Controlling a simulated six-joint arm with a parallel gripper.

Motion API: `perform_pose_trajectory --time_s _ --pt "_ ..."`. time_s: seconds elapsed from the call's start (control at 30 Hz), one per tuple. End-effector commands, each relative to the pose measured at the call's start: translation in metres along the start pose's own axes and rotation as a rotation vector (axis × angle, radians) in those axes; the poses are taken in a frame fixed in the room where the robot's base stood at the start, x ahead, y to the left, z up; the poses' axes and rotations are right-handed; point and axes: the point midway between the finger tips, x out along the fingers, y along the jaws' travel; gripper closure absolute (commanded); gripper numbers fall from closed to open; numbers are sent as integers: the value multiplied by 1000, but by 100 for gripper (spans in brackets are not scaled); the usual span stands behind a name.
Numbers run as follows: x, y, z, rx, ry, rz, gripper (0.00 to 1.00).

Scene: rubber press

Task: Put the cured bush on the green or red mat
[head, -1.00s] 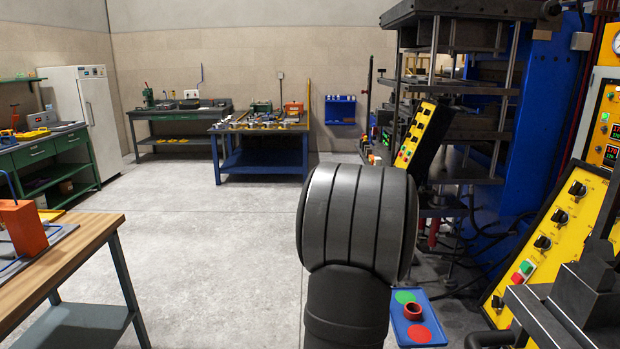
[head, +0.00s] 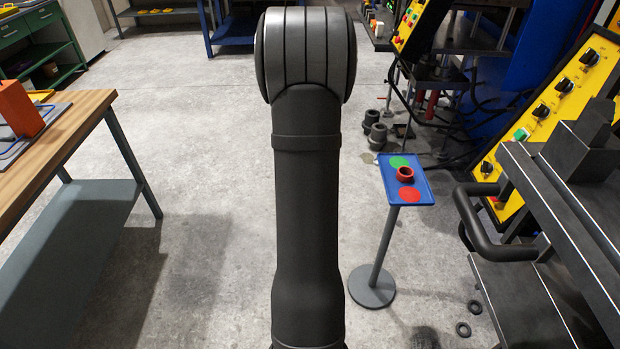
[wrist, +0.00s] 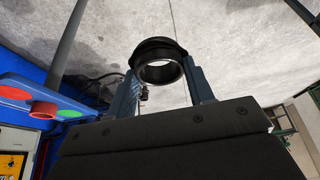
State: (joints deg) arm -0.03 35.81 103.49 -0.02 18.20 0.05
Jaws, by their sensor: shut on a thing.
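The cured bush (wrist: 158,47) is a black flanged ring in the wrist view. My gripper (wrist: 163,74) is shut on it, one finger on each side, and the floor shows beyond it. In the head view my arm hides the gripper and the bush. The green mat (head: 398,162) and the red mat (head: 410,195) are round discs on a small blue tray (head: 427,185), right of my arm. In the wrist view the green mat (wrist: 69,113) and the red mat (wrist: 14,93) lie at the left, apart from the bush.
A red ring (head: 405,175) stands on the tray between the mats. A thin grey post (head: 383,245) carries the tray. Press equipment with a yellow panel (head: 565,100) stands at the right. A wooden-topped bench (head: 75,130) is at the left. Dark rings (head: 463,329) lie on the floor.

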Motion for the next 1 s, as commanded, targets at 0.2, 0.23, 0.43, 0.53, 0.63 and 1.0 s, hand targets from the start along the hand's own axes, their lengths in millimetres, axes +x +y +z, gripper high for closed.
perform_pose_trajectory --time_s 0.2,0.23,0.43,0.53,0.63,1.0 --pt "-1 0 1 0 0 0 74" --pt "-1 0 2 0 0 0 74" --pt "-10 0 22 0 -1 0 74" --pt "-14 0 33 0 0 0 74" --pt "-19 0 44 0 -1 0 74" --pt "-36 0 86 0 -1 0 74"
